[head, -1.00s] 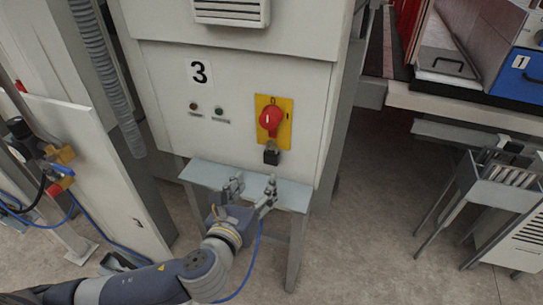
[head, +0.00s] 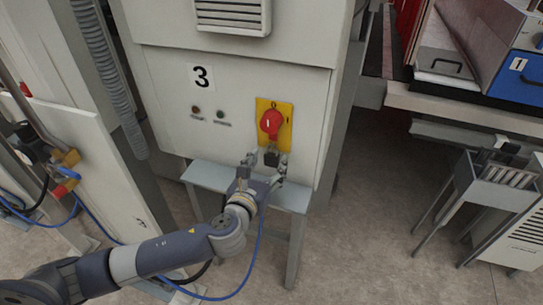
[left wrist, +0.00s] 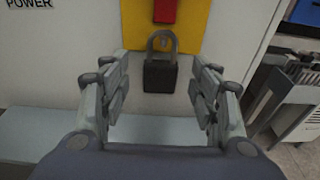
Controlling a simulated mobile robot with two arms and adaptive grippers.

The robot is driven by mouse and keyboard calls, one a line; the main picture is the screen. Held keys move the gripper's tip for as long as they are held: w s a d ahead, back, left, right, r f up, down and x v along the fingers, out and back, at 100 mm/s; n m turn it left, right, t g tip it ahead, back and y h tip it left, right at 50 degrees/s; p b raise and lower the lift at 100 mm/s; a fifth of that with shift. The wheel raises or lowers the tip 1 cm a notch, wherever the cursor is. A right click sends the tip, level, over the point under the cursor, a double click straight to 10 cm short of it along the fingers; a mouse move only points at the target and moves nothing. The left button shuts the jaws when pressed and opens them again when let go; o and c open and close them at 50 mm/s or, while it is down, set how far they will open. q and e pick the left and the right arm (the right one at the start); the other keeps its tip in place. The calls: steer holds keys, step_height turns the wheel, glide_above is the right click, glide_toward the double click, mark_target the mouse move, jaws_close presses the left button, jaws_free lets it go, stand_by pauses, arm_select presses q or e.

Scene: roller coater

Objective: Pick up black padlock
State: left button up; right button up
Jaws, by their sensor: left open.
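The black padlock (head: 271,159) hangs below the red rotary switch (head: 271,123) on its yellow plate (head: 288,112), on the front of the cabinet. In the left wrist view the padlock (left wrist: 160,76) shows a dark body and a grey shackle, upright, in front of the yellow plate's lower edge. My left gripper (head: 266,158) is open, and in the left wrist view its fingers (left wrist: 161,88) stand one on each side of the padlock with gaps visible on both sides. Whether the fingertips reach the padlock's depth I cannot tell. My right gripper is not in view.
A grey shelf (head: 215,180) juts out below the switch, under my left gripper. The cabinet face (head: 165,90) with the number 3 is close behind. A grey metal rack (head: 490,185) stands on the right, with open floor between.

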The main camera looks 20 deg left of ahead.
arm_select(q)
steer(key=shift+w+d+f, duration=0.1)
steer(key=shift+w+f, duration=0.1)
steer(key=shift+w, duration=0.85)
steer(key=c, duration=1.2)
steer(key=shift+s+r, duration=0.1)
